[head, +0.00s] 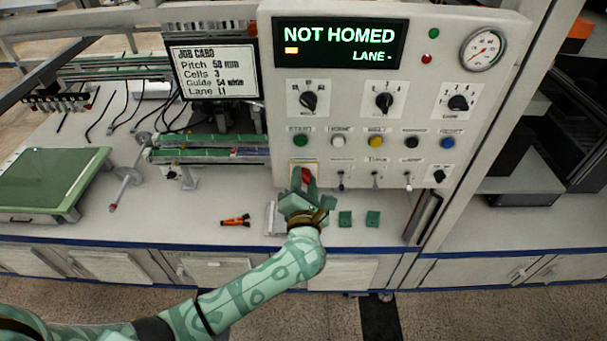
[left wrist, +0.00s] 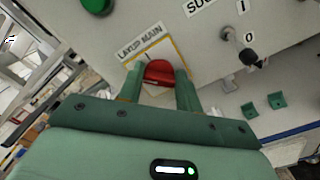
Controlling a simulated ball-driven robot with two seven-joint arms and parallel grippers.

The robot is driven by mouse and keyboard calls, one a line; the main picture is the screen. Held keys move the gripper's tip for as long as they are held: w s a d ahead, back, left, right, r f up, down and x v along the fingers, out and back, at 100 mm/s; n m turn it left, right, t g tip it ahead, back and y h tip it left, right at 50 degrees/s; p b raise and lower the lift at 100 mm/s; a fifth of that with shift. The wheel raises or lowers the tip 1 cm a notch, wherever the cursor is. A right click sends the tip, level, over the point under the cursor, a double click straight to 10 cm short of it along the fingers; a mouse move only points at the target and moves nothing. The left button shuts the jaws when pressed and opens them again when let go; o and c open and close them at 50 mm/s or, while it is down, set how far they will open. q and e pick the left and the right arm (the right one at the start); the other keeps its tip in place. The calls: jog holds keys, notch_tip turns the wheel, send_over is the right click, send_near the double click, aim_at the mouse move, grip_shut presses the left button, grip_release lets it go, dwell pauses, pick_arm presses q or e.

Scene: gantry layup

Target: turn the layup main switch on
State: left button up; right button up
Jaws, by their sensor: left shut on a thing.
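The layup main switch is a red knob (head: 306,175) on a yellow-edged plate, low on the left side of the control panel (head: 350,120). In the left wrist view the red knob (left wrist: 158,72) sits under the label LAYUP MAIN (left wrist: 139,42). My left gripper (head: 303,183) is at the panel with its green fingers on either side of the knob, shut on it. The panel's display (head: 340,43) reads NOT HOMED and LANE -. My right gripper is not in view.
Toggle switches (head: 375,180) and coloured push buttons (head: 338,141) sit close to the right and above the knob. A job card screen (head: 214,72) stands left of the panel. Orange-handled pliers (head: 236,220) and two green blocks (head: 345,218) lie on the bench below.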

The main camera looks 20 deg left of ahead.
pick_arm(q)
jog(key=m+p, duration=0.4)
jog(key=m, duration=0.1)
jog(key=shift+d, duration=0.1)
jog(key=shift+f+m+p, duration=0.2)
jog(key=shift+m+p, duration=0.7)
jog(key=shift+m, duration=0.9)
jog(key=shift+f, duration=0.1)
jog(key=o, duration=1)
jog(key=v, duration=1.6)
jog(key=shift+s+d, duration=0.1)
jog(key=shift+s, duration=0.05)
